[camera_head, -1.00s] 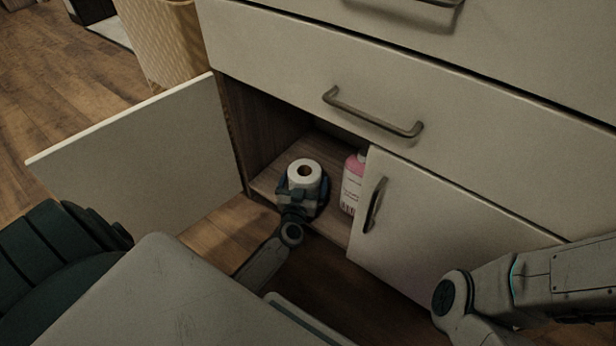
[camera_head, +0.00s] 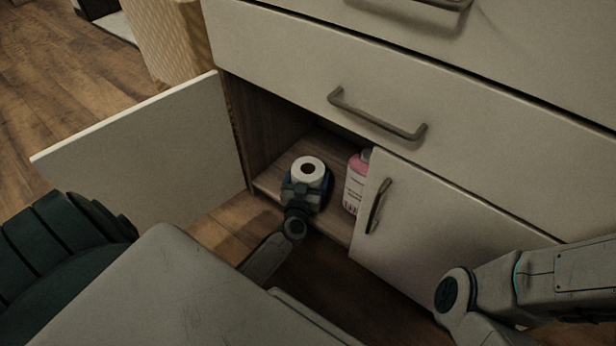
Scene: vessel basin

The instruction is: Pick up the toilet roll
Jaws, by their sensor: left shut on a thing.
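A white toilet roll (camera_head: 308,166) stands upright with its dark core facing up, at the open left side of the low cabinet. My left gripper (camera_head: 307,186) is shut on the roll from the front. The gripper hides the roll's lower part, so I cannot tell whether it touches the shelf. My right arm comes in at the lower right, but its gripper is not in view.
A pink and white bottle (camera_head: 355,182) stands on the cabinet shelf (camera_head: 269,183) right of the roll. The left cabinet door (camera_head: 145,155) is swung open; the right door (camera_head: 450,235) is closed. A drawer with a handle (camera_head: 378,117) lies above. A wicker basket (camera_head: 168,38) stands behind left.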

